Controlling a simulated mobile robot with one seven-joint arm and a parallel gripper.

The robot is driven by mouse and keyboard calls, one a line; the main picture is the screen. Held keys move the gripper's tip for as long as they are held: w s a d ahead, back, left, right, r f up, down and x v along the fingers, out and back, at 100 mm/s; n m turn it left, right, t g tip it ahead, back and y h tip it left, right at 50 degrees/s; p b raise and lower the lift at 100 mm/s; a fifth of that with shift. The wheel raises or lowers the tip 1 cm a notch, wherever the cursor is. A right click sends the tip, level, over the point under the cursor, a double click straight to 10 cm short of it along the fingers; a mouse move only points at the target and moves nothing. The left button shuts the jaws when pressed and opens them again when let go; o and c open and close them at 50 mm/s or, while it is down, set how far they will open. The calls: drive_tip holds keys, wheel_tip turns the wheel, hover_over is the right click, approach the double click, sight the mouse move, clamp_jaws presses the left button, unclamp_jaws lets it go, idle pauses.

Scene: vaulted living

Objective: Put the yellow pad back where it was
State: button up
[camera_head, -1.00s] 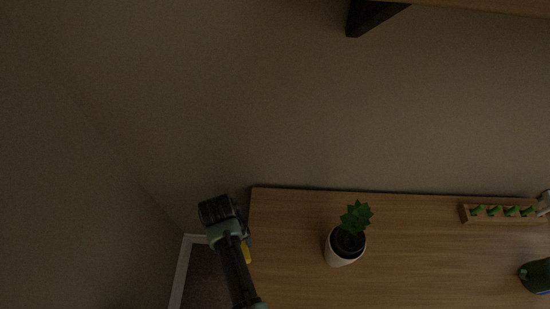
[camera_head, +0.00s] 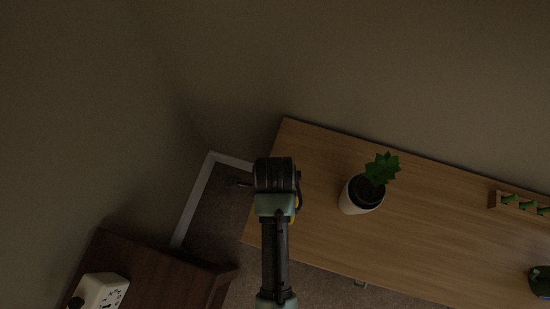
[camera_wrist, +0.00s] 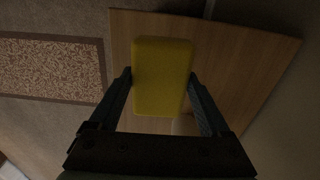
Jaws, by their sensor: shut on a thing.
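The yellow pad (camera_wrist: 161,75) is a rounded yellow block held between the two fingers of my gripper (camera_wrist: 160,95) in the wrist view. Behind it in that view is a wooden surface (camera_wrist: 245,65). In the head view my arm covers most of the gripper, and only a sliver of yellow (camera_head: 295,212) shows beside it. There my arm's end is at the left end of the long wooden table (camera_head: 430,235). I cannot tell the pad's height above the table.
A potted plant (camera_head: 350,205) stands on the table, right of my arm. A wooden rack with green things (camera_head: 497,200) and a dark green object (camera_head: 540,281) are farther right. A dark cabinet (camera_head: 150,270) with a white box (camera_head: 103,292) is at lower left. Walls stand behind.

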wheel_tip(320, 180, down, 10)
drive_tip(key=shift+r, duration=0.1)
idle(0.4)
drive_tip(key=o, duration=1)
